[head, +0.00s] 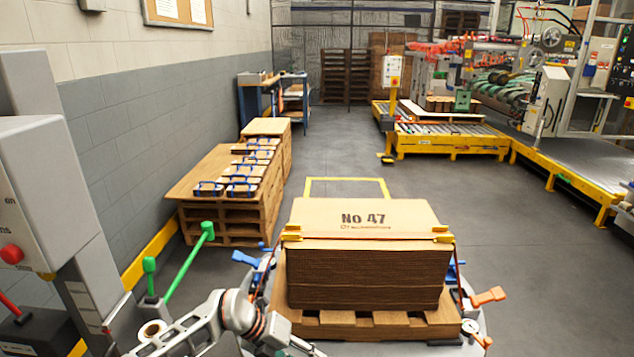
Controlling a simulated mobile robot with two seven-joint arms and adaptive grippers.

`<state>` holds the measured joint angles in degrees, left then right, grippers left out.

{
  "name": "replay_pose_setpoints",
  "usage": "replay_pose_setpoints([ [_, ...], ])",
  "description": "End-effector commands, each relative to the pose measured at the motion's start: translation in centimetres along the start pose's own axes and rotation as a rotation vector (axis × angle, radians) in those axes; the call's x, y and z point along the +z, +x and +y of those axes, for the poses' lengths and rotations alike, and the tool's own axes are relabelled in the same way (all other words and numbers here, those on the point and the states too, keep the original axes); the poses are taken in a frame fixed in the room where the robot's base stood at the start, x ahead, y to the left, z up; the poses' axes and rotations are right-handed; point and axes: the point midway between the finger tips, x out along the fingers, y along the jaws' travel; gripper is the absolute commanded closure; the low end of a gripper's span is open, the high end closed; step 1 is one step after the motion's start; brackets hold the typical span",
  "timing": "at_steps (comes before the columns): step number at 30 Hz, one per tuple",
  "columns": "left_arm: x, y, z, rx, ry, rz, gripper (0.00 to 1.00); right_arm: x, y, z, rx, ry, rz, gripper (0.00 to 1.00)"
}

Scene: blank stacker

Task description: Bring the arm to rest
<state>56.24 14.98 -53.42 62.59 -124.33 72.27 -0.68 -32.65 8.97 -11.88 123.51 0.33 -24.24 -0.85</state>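One of my arms, grey and white, comes in low from the left in the head view. What looks like my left gripper (303,347) is at its end, by the bottom edge and in front of the near left corner of the loaded pallet. Its fingers are small and partly cut off, so I cannot tell if they are open or shut. I see nothing clearly held. My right gripper is not in view. A stack of brown cardboard blanks (368,277), marked "No 47" on top, sits on a wooden pallet (375,324), with yellow corner pieces and a strap around it.
Blue and orange handles (489,297) stick out beside the pallet. A green lever (190,262) and a grey-white machine with a red button (12,254) stand at left. Pallets with blue-strapped bundles (242,187) line the wall. A yellow-framed conveyor (452,142) is at right. The middle floor is clear.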

Motion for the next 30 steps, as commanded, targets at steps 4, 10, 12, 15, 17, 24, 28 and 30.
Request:
replay_pose_setpoints([
  [4, -4.1, 1.0, -8.0, -0.323, -0.108, -0.05, 0.6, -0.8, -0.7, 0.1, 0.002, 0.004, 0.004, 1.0],
  [10, -6.7, -1.6, -14.4, -0.687, -0.361, -0.168, 0.6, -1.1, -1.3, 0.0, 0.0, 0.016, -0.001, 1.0],
  [12, -7.0, -3.1, -15.3, -0.792, -0.474, -0.221, 0.6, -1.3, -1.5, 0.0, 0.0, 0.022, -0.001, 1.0],
  [15, -7.4, -5.6, -15.2, -0.92, -0.655, -0.3, 0.6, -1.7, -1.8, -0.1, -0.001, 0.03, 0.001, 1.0],
  [17, -7.6, -7.0, -14.4, -0.981, -0.772, -0.35, 0.6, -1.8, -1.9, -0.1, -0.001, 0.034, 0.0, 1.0],
  [24, -10.7, -11.4, -6.8, -1.113, -1.294, -0.548, 0.6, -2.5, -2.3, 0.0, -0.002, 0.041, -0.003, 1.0],
  [28, -14.6, -12.7, -1.3, -1.108, -1.596, -0.64, 0.6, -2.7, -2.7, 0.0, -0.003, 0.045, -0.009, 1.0],
  [30, -17.5, -13.2, 1.6, -1.085, -1.757, -0.681, 0.6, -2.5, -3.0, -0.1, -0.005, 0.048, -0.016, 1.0],
])
